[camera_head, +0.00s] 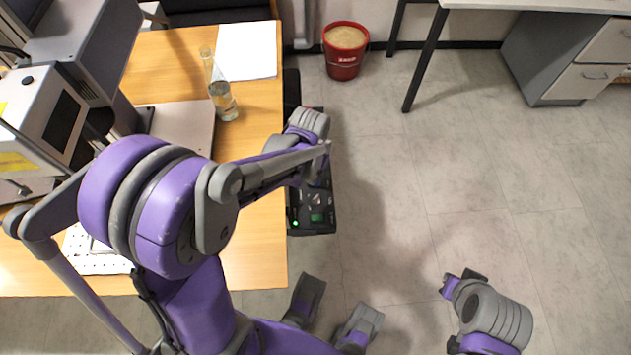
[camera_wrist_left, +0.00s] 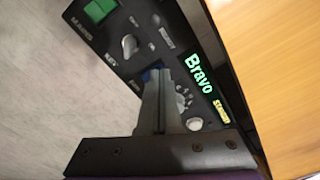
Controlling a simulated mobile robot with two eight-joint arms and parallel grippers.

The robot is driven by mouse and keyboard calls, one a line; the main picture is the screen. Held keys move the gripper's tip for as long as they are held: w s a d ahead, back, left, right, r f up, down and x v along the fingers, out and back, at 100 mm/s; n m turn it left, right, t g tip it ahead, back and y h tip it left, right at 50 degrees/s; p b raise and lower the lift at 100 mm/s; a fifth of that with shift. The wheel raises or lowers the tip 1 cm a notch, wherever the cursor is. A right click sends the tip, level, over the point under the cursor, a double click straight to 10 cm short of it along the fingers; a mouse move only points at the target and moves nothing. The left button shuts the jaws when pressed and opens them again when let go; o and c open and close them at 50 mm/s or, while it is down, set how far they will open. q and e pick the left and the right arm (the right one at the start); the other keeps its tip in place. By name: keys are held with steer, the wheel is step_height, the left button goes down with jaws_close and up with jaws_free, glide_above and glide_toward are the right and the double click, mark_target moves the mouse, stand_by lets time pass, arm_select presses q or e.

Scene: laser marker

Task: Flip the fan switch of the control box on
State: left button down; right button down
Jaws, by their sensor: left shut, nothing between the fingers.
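The control box (camera_head: 318,217) is black and sits at the right edge of the wooden table, partly hidden under my left arm. In the left wrist view its panel (camera_wrist_left: 112,55) shows a green switch (camera_wrist_left: 99,9), a grey key knob (camera_wrist_left: 130,46), a dial and a lit green "Bravo" sign (camera_wrist_left: 199,73). My left gripper (camera_wrist_left: 155,80) is shut and empty, with its fingertips over the panel beside the dial. A small blue part (camera_wrist_left: 151,75) shows at the fingertips. Contact cannot be told, and the fan switch cannot be clearly identified.
A glass cylinder (camera_head: 223,100) and white paper (camera_head: 247,52) are on the wooden table (camera_head: 262,190). The marking machine (camera_head: 45,115) stands at the left. A red bucket (camera_head: 343,68) stands on the floor behind. The floor right of the box is clear.

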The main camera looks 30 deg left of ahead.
arm_select(q)
steer(key=shift+f, duration=0.2)
steer(key=shift+r+p, duration=2.5)
steer(key=shift+r, duration=1.1)
steer(key=shift+f, duration=0.1)
